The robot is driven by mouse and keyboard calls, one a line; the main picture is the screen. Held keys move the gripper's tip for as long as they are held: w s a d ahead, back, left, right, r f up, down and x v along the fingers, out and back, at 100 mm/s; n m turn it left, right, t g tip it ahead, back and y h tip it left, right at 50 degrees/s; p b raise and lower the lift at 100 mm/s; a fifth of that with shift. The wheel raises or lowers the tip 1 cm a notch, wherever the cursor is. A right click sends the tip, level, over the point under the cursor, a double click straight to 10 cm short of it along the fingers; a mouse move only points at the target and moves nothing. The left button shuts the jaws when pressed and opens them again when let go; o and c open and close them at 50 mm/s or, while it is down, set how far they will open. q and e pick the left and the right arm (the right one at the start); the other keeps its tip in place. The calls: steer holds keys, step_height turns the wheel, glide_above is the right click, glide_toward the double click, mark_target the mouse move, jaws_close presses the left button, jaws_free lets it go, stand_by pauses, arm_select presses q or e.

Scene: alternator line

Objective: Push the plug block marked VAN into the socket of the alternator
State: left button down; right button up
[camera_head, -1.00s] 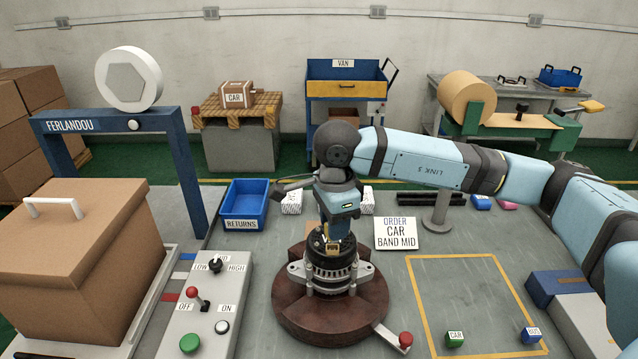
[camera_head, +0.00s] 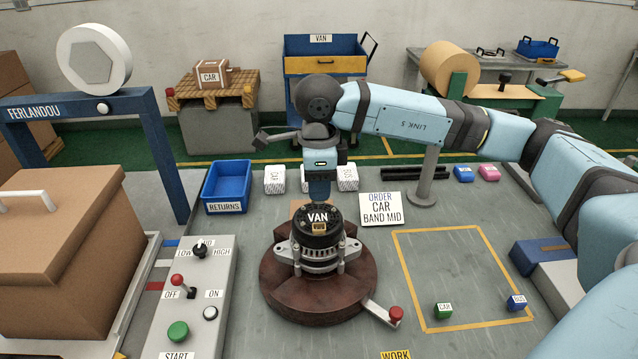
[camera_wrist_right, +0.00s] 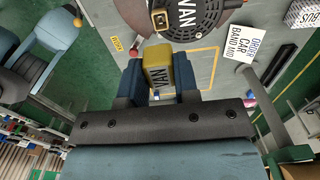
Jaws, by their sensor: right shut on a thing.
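The alternator (camera_head: 318,253) stands upright on a round brown turntable (camera_head: 290,308); its dark lid reads VAN. A small yellow lettered piece (camera_head: 319,228) sits at the lid's near edge and shows in the wrist view (camera_wrist_right: 160,20); I cannot tell whether it is the socket. My right gripper (camera_head: 319,194) points down above the lid's far part. In the right wrist view its jaws (camera_wrist_right: 158,80) are shut on the yellow plug block marked VAN (camera_wrist_right: 157,68), apart from the yellow piece. The near finger hides this block in the head view. My left gripper is not in view.
A lever with a red knob (camera_head: 396,314) sticks out right of the turntable. An order card (camera_head: 380,209) reads CAR BAND MID. A blue returns bin (camera_head: 228,187) and white boxes (camera_head: 275,180) stand behind. The yellow-outlined area (camera_head: 460,265) is mostly clear.

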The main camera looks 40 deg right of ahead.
steer(key=shift+f+b, duration=2.05)
steer(key=shift+f, duration=0.6)
steer(key=shift+b, duration=0.8)
steer(key=shift+f+b, duration=1.15)
steer(key=shift+f, duration=0.15)
steer(key=o, duration=1)
steer(key=shift+r, duration=0.1)
steer(key=shift+c, duration=0.2)
